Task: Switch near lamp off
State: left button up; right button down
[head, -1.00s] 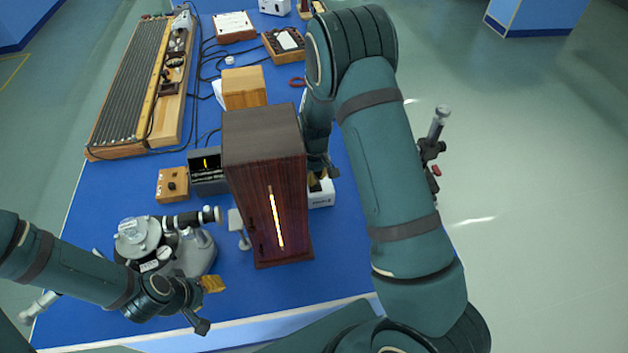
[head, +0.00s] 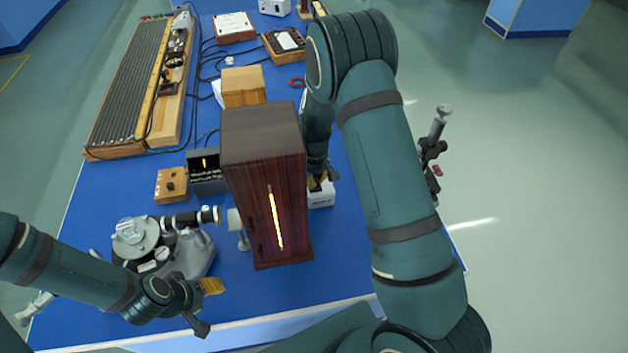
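The near lamp (head: 262,190) is a tall dark wooden housing on the blue bench. A bright, glowing vertical slit (head: 275,217) shows on its front face. A small white box (head: 321,195) sits just to its right, partly hidden by the housing and my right arm. My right gripper (head: 319,182) points down at the top of this white box, its yellowish fingertips at or just above it. Its finger opening and any contact cannot be made out. My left gripper (head: 207,306) is open and empty near the bench's front edge, in front of the spectrometer (head: 165,252).
A dark display box (head: 206,180) and a small wooden knob box (head: 171,185) stand left of the lamp. A light wooden block (head: 243,88) is behind it. A long ribbed wooden instrument (head: 133,85) fills the back left, with cables beside it.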

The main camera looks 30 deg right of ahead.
pick_arm(q)
jog(key=shift+f+b, duration=0.55)
pick_arm(e)
jog(key=shift+f, duration=0.7)
jog(key=shift+r+p, duration=2.35)
jog(key=shift+r, duration=1.2)
pick_arm(q)
notch_tip(320, 180, up, 5)
jog(key=shift+f, duration=0.2)
